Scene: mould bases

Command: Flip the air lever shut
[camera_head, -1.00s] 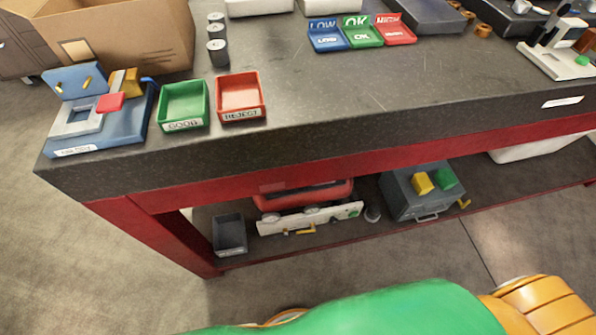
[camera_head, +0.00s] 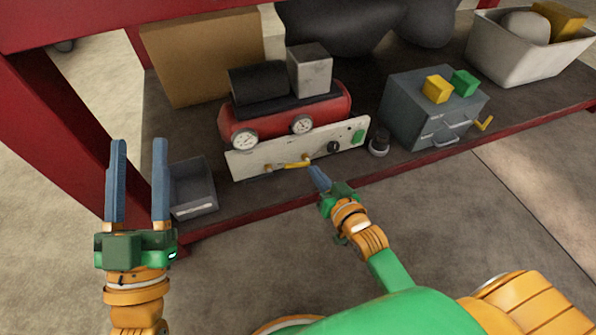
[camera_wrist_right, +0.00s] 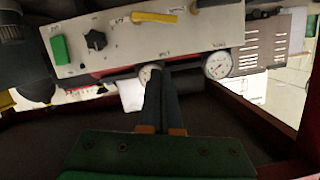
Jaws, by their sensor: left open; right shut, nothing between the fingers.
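The air lever (camera_head: 297,165) is a yellow handle lying roughly level along the lower part of a white panel (camera_head: 250,163) on the red compressor (camera_head: 285,113), on the low shelf. The lever also shows near the top of the right wrist view (camera_wrist_right: 155,17). My right gripper (camera_head: 317,175) is shut and empty, its tips just below and right of the lever in the head view. In the right wrist view its fingers (camera_wrist_right: 161,75) appear apart from the lever. My left gripper (camera_head: 138,143) is open, empty and upright at the left, in front of the red table leg.
The panel also carries a black knob (camera_head: 333,147) and a green switch (camera_head: 358,137). A grey bin (camera_head: 192,187) stands left of the compressor. A grey drawer box (camera_head: 405,103) and a small dark cylinder (camera_head: 379,146) stand to its right. The shelf's red front edge (camera_head: 400,158) runs below.

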